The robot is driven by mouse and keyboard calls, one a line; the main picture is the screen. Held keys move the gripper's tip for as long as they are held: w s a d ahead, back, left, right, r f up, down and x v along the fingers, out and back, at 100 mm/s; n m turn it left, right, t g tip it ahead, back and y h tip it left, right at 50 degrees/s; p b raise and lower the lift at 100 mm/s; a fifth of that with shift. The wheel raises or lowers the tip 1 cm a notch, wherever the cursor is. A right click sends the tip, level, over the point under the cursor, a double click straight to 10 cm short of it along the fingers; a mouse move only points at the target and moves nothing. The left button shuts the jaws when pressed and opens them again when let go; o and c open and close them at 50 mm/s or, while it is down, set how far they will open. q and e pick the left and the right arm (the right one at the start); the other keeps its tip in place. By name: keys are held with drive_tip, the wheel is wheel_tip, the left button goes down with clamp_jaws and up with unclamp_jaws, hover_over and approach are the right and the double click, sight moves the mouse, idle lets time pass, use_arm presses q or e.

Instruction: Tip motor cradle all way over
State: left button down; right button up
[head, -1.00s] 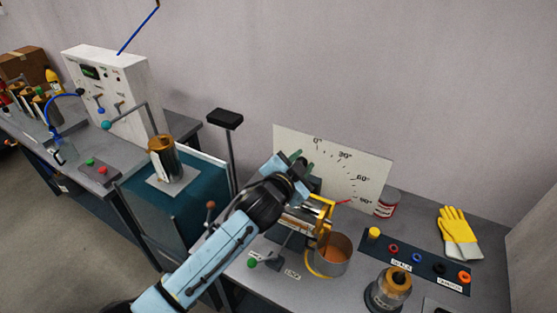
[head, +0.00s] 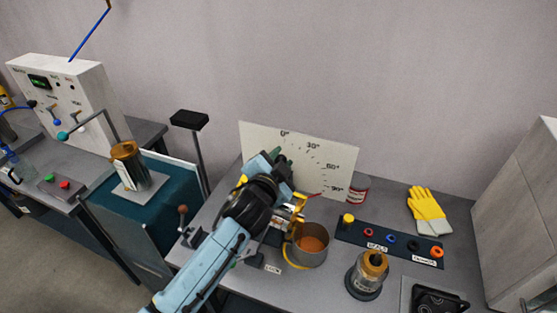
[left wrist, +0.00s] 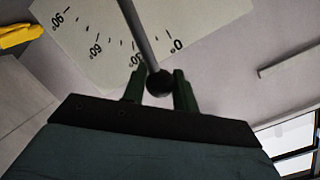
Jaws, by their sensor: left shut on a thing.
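My left gripper (head: 282,161) is in front of the white angle board (head: 320,158). In the left wrist view its green fingers (left wrist: 160,88) are shut on a black ball knob (left wrist: 159,83) at the end of a grey rod (left wrist: 138,30). The motor cradle (head: 298,207) shows as yellow-orange parts just below the gripper, mostly hidden by my arm. A red pointer (head: 312,195) beside it points right, close to the 90° mark. A metal pot (head: 308,246) with orange-brown contents stands just in front of the cradle. My right gripper is not in view.
A dark seal rack (head: 395,245) with coloured rings, a brass-topped part (head: 369,272), a red-and-white can (head: 357,190) and yellow gloves (head: 426,207) stand to the right. A black-topped post (head: 190,120) rises on the left. Some bare bench shows between them.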

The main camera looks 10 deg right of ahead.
use_arm(q)
drive_tip(key=shift+s+d+f, duration=0.1)
drive_tip(key=shift+s, duration=0.05)
drive_tip(key=c, duration=1.1)
unclamp_jaws()
drive_tip(key=shift+d, duration=0.1)
drive_tip(key=v, duration=1.3)
drive_tip(key=shift+s, duration=0.2)
